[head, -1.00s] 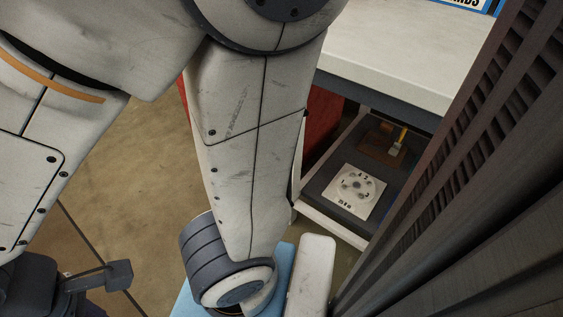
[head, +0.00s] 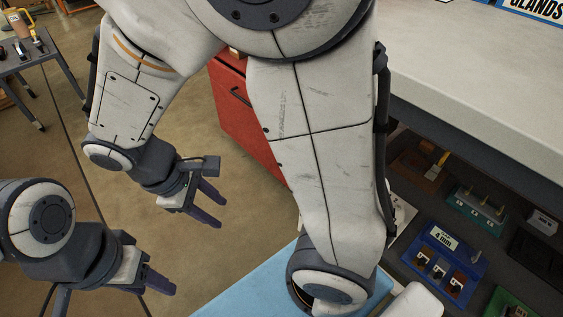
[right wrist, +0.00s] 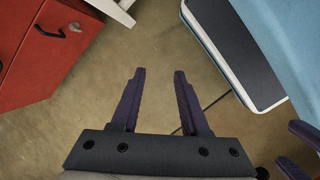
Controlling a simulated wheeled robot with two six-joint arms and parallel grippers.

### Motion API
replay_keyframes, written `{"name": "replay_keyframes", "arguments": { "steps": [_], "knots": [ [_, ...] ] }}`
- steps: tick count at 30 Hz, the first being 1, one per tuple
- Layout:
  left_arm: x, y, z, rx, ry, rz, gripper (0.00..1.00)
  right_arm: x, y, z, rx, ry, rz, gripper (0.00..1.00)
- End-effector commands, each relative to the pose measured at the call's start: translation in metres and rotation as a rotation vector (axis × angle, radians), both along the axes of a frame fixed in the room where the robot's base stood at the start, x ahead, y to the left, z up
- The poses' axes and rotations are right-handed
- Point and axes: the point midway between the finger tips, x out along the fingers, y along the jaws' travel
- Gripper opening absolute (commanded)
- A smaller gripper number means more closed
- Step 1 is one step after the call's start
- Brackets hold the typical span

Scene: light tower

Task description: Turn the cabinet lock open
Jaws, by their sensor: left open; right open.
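The red cabinet (head: 243,118) stands behind my large arm link in the head view, partly hidden by it. In the right wrist view the red cabinet (right wrist: 28,62) fills the upper left, with a dark handle (right wrist: 47,31) and a small dark fitting (right wrist: 75,27) beside it, perhaps the lock; its setting is too small to tell. My right gripper (head: 220,213) is open and empty, left of and apart from the cabinet; its fingers (right wrist: 157,72) show over bare floor. My left gripper (head: 161,300) is open and empty, lower left in the head view.
A white-topped bench (head: 450,75) with a lower shelf holding a blue tray (head: 437,262) and a green tray (head: 476,212) stands at right. A small table (head: 35,62) is at the far left. Bare floor (head: 215,155) lies between my grippers and the cabinet.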

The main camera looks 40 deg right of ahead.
Motion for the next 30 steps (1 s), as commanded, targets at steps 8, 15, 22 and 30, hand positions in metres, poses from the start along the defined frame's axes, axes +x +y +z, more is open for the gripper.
{"name": "replay_keyframes", "arguments": {
  "steps": [8,15,22,30],
  "knots": [
    [0.0,0.0,-0.049,0.0,0.0,0.0,0.5,0.096,-0.085,-0.106,-0.478,0.218,0.185,0.45],
    [0.0,0.0,-0.083,0.0,0.0,0.0,0.5,0.159,-0.161,-0.206,-0.832,0.405,0.375,0.45],
    [0.0,0.0,-0.105,0.0,0.0,0.0,0.5,0.185,-0.211,-0.29,-1.063,0.525,0.542,0.45],
    [0.0,0.0,-0.113,0.0,0.0,0.0,0.5,0.191,-0.231,-0.324,-1.151,0.56,0.617,0.45]
  ]
}}
